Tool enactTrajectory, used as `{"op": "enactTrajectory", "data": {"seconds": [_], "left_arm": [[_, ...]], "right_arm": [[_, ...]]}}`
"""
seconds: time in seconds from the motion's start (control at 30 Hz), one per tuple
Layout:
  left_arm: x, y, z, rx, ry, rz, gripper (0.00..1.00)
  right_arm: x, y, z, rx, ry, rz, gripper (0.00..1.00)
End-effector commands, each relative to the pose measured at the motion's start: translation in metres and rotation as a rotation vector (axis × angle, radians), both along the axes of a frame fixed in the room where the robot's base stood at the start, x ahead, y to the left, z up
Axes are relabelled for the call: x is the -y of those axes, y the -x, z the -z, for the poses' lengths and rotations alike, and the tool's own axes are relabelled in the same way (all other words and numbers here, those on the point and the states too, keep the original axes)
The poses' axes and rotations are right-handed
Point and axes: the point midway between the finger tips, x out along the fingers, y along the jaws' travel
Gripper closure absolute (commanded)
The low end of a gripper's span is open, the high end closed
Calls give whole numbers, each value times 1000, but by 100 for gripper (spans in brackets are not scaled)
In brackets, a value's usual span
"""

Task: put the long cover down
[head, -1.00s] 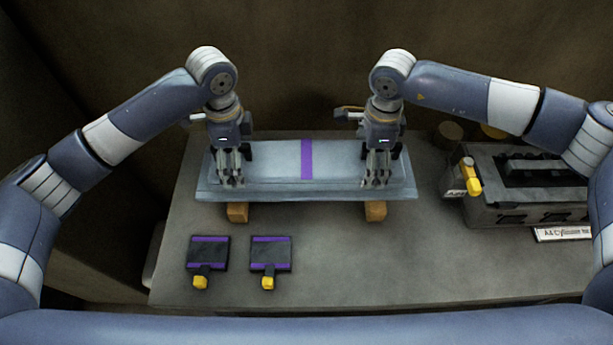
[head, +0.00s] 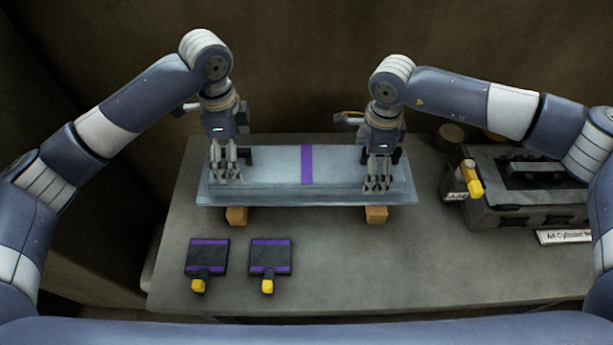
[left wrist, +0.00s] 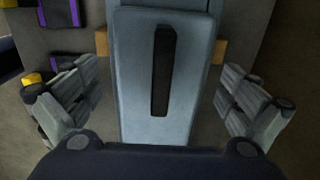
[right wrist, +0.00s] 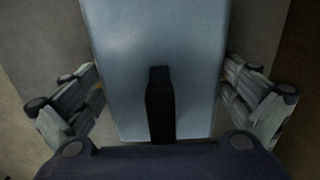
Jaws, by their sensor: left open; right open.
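The long cover (head: 335,170) is a pale blue-grey plate with a purple stripe across its middle. It lies level on two wooden blocks, the left block (head: 237,216) and the right block (head: 376,214), on the table. My left gripper (head: 227,178) is open over the cover's left end. In the left wrist view its fingers stand apart on both sides of the cover (left wrist: 135,100), with a black handle or slot on top. My right gripper (head: 378,185) is open over the right end. The right wrist view shows its fingers apart on both sides of the cover (right wrist: 190,60).
Two dark pads with purple edges and yellow knobs, the left pad (head: 207,256) and the right pad (head: 270,256), lie in front of the cover. A grey engine block (head: 525,210) with a yellow part (head: 472,180) stands at right. The table's front middle is clear.

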Motion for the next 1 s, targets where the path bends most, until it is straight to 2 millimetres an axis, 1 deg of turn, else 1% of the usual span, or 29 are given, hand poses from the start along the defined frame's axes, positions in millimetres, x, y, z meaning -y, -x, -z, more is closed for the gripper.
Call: {"op": "enactTrajectory", "data": {"seconds": [0.03, 0.1, 0.2, 0.3, 0.43, 0.57, 0.67, 1.0], "left_arm": [[0, -1, -13, 5, 0, 1, 0], [0, -1, -28, 4, 1, 1, 0], [0, -1, -48, 4, 0, 1, 0], [0, 0, -63, 3, -1, 0, 0], [0, 0, -77, 1, 0, 0, 0], [0, 0, -81, 0, -2, 0, 0], [0, 0, -81, -1, -2, 0, 0], [0, 0, -81, 0, -2, 0, 0]], "right_arm": [[0, 0, 0, 0, 0, 0, 0], [0, 0, 0, 0, 0, 0, 0], [0, 0, 0, 0, 0, 0, 0], [0, 0, 0, 0, 0, 0, 0], [0, 0, 0, 0, 0, 0, 0], [0, 0, -5, 1, 0, 0, 0], [0, -1, -18, 4, -1, 0, 0], [0, -1, -89, 3, -1, 1, 0]]}}
